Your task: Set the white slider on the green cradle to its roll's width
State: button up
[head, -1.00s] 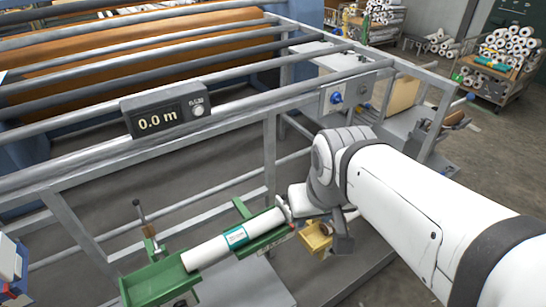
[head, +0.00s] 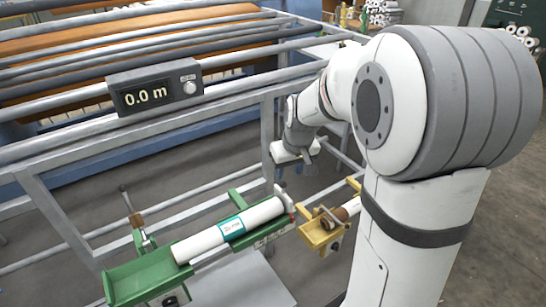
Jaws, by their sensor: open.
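The green cradle (head: 128,283) stands at the lower left in the head view. A white roll (head: 256,215) with a teal label lies along it. A small pale piece (head: 279,191) stands at the roll's right end, and a pale strip (head: 208,258) runs along the cradle's front edge. I cannot tell which of these, if either, is the white slider. My gripper (head: 303,160) is open, above and beyond the roll's right end, apart from the cradle. Its fingers are small and partly hidden by the hand.
A yellow cradle (head: 312,236) with a brown core (head: 345,211) stands right of the green one, close to my arm. The machine's grey rail frame (head: 60,160) runs behind, carrying a display (head: 155,87) reading 0.0 m. A lever (head: 135,220) rises at the green cradle's back.

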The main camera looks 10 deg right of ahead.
aim_at(284, 185)
jog(key=x, duration=0.5)
jog(key=w+x, duration=0.1)
jog(key=x, duration=0.5)
jog(key=shift+w+d, duration=0.2)
jog(key=shift+w, duration=0.1)
jog(key=shift+r, duration=0.1)
grip_shut()
jog(key=shift+s+a, duration=0.25)
jog(key=shift+a, duration=0.35)
jog(key=shift+s+a, duration=0.3)
jog(key=shift+a, duration=0.35)
jog(key=shift+s+a, duration=0.25)
jog(key=shift+a, duration=0.5)
